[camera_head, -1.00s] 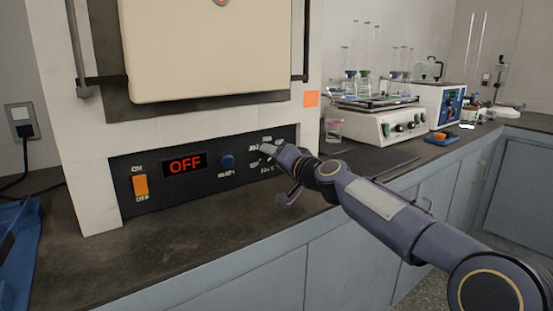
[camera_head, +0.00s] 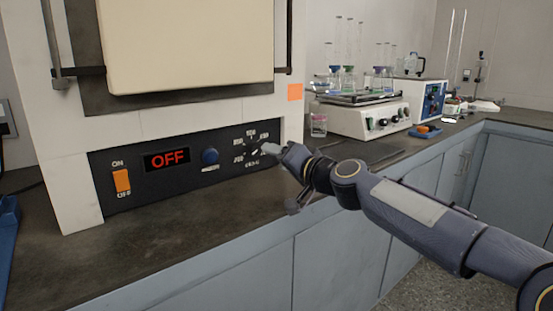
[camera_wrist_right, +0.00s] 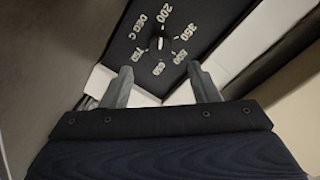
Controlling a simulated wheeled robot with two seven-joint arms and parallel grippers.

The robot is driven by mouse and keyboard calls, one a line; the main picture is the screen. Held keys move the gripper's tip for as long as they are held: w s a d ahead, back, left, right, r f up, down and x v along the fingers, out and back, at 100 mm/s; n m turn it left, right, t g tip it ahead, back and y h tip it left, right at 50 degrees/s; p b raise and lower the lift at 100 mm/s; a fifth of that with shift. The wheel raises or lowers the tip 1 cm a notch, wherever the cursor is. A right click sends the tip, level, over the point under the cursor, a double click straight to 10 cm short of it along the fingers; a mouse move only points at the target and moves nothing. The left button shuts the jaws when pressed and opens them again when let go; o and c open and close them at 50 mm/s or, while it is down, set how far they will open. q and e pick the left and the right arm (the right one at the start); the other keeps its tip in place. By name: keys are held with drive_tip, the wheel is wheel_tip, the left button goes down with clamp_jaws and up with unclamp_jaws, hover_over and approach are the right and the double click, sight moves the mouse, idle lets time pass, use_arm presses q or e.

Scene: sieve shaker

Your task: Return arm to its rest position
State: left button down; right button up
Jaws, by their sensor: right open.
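My right gripper (camera_head: 273,150) is just in front of the machine's control panel (camera_head: 222,165), near the temperature dial (camera_head: 256,147). In the right wrist view the gripper (camera_wrist_right: 160,82) is open and empty. The dial (camera_wrist_right: 159,44) with its printed numbers lies beyond the fingertips, apart from them. My right arm reaches in from the right edge of the head view. My left gripper is not in view.
A white shaker (camera_head: 362,118) with glassware stands on the dark counter (camera_head: 150,240) to the right. A small beaker (camera_head: 318,124) stands beside it. A blue tray (camera_head: 426,130) lies farther right. The counter in front of the panel is clear.

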drive_tip(key=s+d+f+n+g+h, duration=0.1)
drive_tip(key=s+d+f+g+h, duration=0.3)
drive_tip(key=s+f, duration=0.75)
drive_tip(key=s+d+f+g, duration=0.2)
drive_tip(key=s+d+f, duration=0.5)
drive_tip(key=s, duration=0.9)
drive_tip(key=s+d+f+n+g+h, duration=0.15)
drive_tip(key=s+d+f, duration=0.35)
drive_tip(key=s+f, duration=0.65)
wheel_tip(320, 180, up, 41)
drive_tip(key=s+g+p, duration=0.1)
drive_tip(key=s+p, duration=0.1)
drive_tip(key=p, duration=3.6)
drive_tip(key=shift+m, duration=0.45)
drive_tip(key=shift+f, duration=0.1)
drive_tip(key=shift+c, duration=0.4)
